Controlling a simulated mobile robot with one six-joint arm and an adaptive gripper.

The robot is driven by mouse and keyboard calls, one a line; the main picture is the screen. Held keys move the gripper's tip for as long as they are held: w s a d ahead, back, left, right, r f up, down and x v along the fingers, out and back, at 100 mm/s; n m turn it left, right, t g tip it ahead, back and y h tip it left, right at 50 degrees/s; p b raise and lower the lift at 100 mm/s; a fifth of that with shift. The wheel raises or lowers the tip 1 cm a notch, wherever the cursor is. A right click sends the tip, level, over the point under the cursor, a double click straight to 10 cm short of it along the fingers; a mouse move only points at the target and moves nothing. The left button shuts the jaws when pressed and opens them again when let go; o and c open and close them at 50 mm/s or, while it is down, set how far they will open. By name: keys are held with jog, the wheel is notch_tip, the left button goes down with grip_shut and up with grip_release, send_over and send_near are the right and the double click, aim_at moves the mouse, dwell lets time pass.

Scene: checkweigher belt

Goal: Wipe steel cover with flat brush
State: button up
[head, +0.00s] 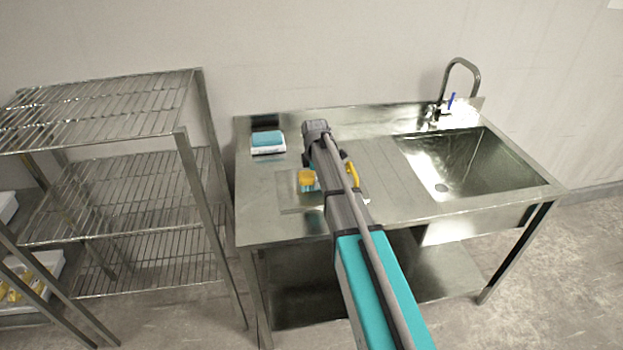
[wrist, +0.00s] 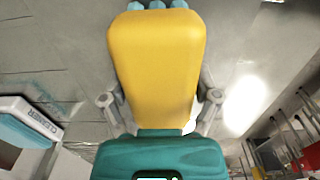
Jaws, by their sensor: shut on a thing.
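My gripper (wrist: 160,104) is shut on the flat brush (wrist: 155,62), with one finger on each side of its yellow body. Pale blue tufts show at the brush's far end in the wrist view. In the head view a yellow and teal piece (head: 306,178), likely the brush, shows left of my arm, over or on a flat steel plate (head: 288,200) on the table. This plate seems to be the steel cover. My arm hides part of it and the gripper's fingers there. I cannot tell whether the bristles touch the plate. Faint teal streaks (wrist: 50,85) mark the steel surface in the wrist view.
A white and teal box (head: 268,143) stands at the table's back left; its side reads CLEANER in the wrist view (wrist: 30,122). A yellow curved thing (head: 352,174) shows right of my arm. A sink (head: 465,165) with tap is at right, a wire rack (head: 130,185) at left.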

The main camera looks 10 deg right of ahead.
jog(key=shift+s, duration=0.2)
jog(key=shift+a, duration=0.15)
jog(key=shift+a+f, duration=0.1)
jog(key=shift+a, duration=3.8)
notch_tip(320, 180, up, 8)
jog(key=p, duration=0.7)
jog(key=shift+f, duration=0.25)
